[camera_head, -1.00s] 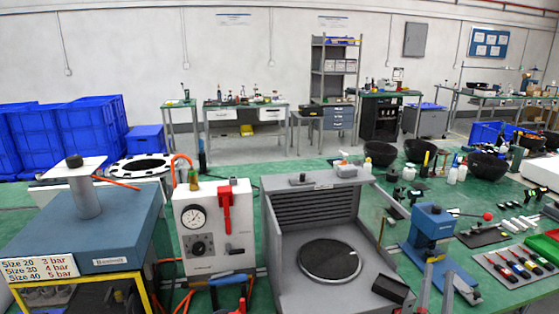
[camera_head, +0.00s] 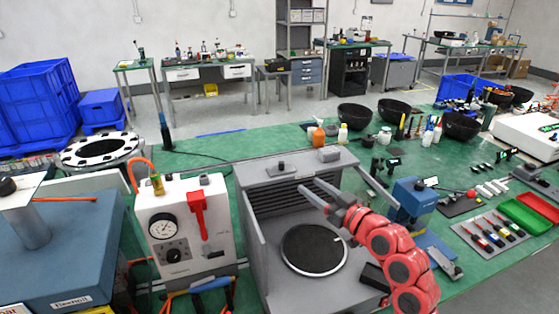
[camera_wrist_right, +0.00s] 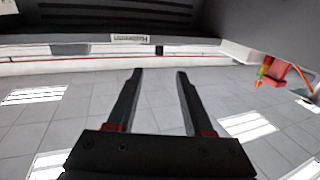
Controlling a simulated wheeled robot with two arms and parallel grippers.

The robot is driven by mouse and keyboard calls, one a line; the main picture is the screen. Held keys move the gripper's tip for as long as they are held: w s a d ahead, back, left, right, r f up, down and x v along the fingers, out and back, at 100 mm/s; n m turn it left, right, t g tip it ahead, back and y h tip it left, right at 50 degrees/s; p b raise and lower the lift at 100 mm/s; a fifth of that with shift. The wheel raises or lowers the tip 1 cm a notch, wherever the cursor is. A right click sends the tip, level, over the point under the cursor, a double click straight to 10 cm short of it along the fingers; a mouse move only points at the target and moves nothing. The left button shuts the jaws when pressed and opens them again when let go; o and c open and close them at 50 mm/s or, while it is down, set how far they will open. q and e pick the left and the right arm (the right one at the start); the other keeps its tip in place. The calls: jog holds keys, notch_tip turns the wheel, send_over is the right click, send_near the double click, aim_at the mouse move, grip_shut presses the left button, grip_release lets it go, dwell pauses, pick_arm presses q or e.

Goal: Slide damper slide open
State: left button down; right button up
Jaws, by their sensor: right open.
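The grey open-fronted chamber (camera_head: 256,258) stands in the middle of the head view, with a slatted back wall and a round dark plate inside. A small dark knob (camera_head: 281,167) sits on its top ledge and looks like the damper slide; I cannot tell its exact position. My right gripper (camera_head: 311,184) is open and empty, in front of the slats and below the top ledge, apart from the knob. In the wrist view its two fingers (camera_wrist_right: 156,73) are spread, and the chamber's label (camera_wrist_right: 130,37) and a small dark block (camera_wrist_right: 159,50) show beyond them. My left gripper is out of view.
A white gauge box (camera_head: 186,235) with a red lever stands left of the chamber. A blue press (camera_head: 413,199) stands to its right. The air above the ledge is clear.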

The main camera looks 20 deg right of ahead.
aim_at(284, 166)
jog(key=p+x, duration=0.3)
jog(key=x, duration=0.9)
jog(key=shift+w+p, duration=0.25)
jog(key=shift+p, duration=0.1)
jog(key=shift+w+a+f, duration=0.1)
jog(key=shift+w+a, duration=0.15)
jog(key=shift+w, duration=0.3)
grip_shut()
